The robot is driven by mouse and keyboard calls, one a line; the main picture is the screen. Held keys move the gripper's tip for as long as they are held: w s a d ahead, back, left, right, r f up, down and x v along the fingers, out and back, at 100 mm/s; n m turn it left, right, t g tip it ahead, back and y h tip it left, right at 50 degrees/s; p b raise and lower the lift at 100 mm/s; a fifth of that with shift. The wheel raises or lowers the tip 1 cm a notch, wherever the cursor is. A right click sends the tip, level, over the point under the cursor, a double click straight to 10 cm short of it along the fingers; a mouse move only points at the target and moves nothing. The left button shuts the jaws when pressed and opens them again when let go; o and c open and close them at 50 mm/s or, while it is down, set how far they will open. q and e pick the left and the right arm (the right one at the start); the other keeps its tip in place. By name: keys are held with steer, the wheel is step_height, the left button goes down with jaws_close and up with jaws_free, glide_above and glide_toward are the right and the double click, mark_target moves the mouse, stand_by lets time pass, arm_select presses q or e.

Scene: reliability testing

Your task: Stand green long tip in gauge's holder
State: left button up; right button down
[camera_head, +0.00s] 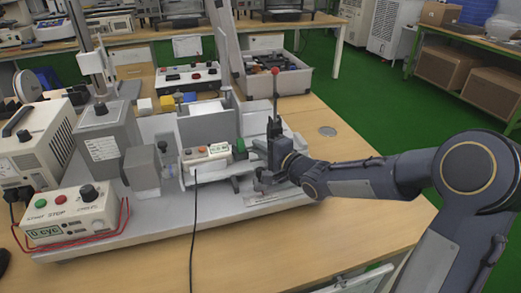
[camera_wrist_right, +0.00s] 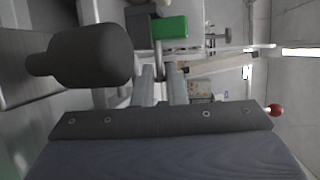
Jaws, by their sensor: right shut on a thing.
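My right gripper (camera_head: 256,166) reaches in from the right, low over the test rig. In the right wrist view its two fingers (camera_wrist_right: 165,85) are close together on a thin stem. The stem leads to a green block, the green long tip (camera_wrist_right: 171,27), just beyond the fingertips, with a dark grey block beside it. The holder cannot be made out clearly. My left gripper is not in view.
A grey base plate (camera_head: 110,233) carries the rig. A control box (camera_head: 72,214) with buttons stands front left. A thin lever with a red ball (camera_head: 275,71) rises behind my gripper. A black cable (camera_head: 193,235) crosses the front. The wooden table (camera_head: 290,250) is clear at front right.

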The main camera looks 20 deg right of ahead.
steer(key=shift+f, duration=0.2)
steer(key=c, duration=1.5)
jaws_free()
steer(key=shift+r, duration=0.1)
steer(key=shift+o, duration=0.2)
steer(key=shift+r, duration=0.2)
steer(key=p+v, duration=0.2)
steer(key=v, duration=0.8)
steer(key=shift+s+d+r, duration=0.1)
steer(key=shift+s+d, duration=0.05)
steer(key=shift+s, duration=0.15)
steer(key=shift+s+d+p, duration=0.25)
steer(key=shift+s+p, duration=0.1)
steer(key=shift+s, duration=0.35)
